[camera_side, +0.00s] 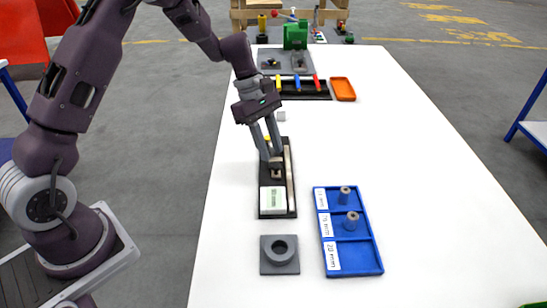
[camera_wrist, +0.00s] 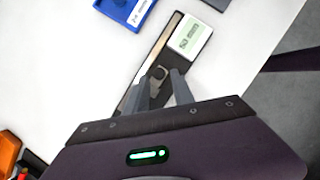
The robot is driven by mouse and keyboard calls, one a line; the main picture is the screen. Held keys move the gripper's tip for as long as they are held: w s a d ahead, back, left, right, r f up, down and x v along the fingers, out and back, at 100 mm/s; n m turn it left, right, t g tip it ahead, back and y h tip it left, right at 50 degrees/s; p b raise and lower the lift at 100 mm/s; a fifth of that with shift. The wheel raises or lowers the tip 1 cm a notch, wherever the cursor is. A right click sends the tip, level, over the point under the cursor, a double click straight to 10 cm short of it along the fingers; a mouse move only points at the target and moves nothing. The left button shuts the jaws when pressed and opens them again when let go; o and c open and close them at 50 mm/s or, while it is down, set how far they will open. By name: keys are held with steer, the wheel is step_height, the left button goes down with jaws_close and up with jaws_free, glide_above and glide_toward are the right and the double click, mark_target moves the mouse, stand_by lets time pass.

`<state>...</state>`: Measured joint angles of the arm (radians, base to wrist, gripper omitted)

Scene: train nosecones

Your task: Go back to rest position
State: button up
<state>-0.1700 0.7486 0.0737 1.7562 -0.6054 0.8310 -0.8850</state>
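My gripper (camera_side: 271,157) hangs over the far half of a narrow black tray (camera_side: 264,172) on the white table. The tray holds a device with a white and green display block (camera_side: 273,199) at its near end. In the wrist view my gripper (camera_wrist: 160,80) has its two fingers apart. A gap shows between them, with a small grey piece (camera_wrist: 158,72) of the device beyond. I see nothing clearly held. Whether the fingertips touch the device cannot be told. The display block also shows in the wrist view (camera_wrist: 189,37).
A blue tray (camera_side: 352,257) with two grey cylinders stands right of the black tray. Further back are an orange tray (camera_side: 342,89), a dark rack with coloured handles (camera_side: 303,90) and a green block (camera_side: 295,36). The table's right side is clear.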

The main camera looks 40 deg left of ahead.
steer(key=shift+v, duration=1.55)
steer(key=s+d+r+m+t+y, duration=0.1)
steer(key=s+d+r+m, duration=0.1)
steer(key=s+r+m, duration=0.45)
steer(key=s+d+r+m+t+y, duration=0.1)
steer(key=s+d+r+m, duration=0.15)
steer(key=s+r, duration=0.55)
steer(key=s+a+r+m+t+y, duration=0.2)
steer(key=s+m, duration=0.7)
steer(key=s, duration=0.5)
steer(key=shift+s+t+y, duration=0.15)
steer(key=shift+t+y, duration=0.15)
steer(key=shift+t, duration=0.5)
